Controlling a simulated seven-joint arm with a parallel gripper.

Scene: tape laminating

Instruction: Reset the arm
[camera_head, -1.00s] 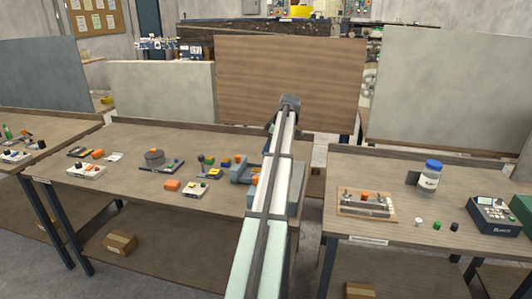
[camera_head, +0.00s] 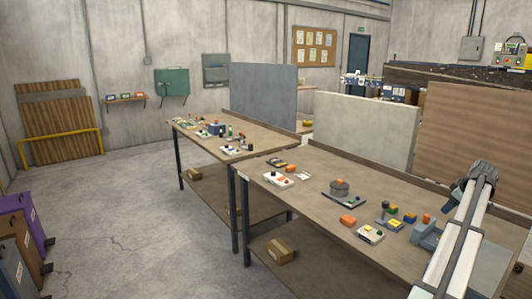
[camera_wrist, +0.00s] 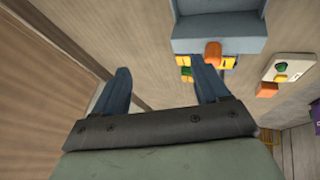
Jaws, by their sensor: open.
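My gripper (camera_wrist: 162,88) is open in the wrist view, with two blue fingers spread apart and nothing between them. It points at a wooden tabletop. A blue-grey holder (camera_wrist: 220,44) lies just beyond the fingers at the top of the wrist view, with an orange piece (camera_wrist: 212,54) at its near side. The same blue-grey holder (camera_head: 428,235) shows beside the arm.
Small yellow-and-blue parts (camera_head: 393,211), a white button box (camera_head: 370,234), an orange block (camera_head: 348,221) and a round grey device (camera_head: 340,187) lie on the table. Upright panels (camera_head: 366,133) stand behind.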

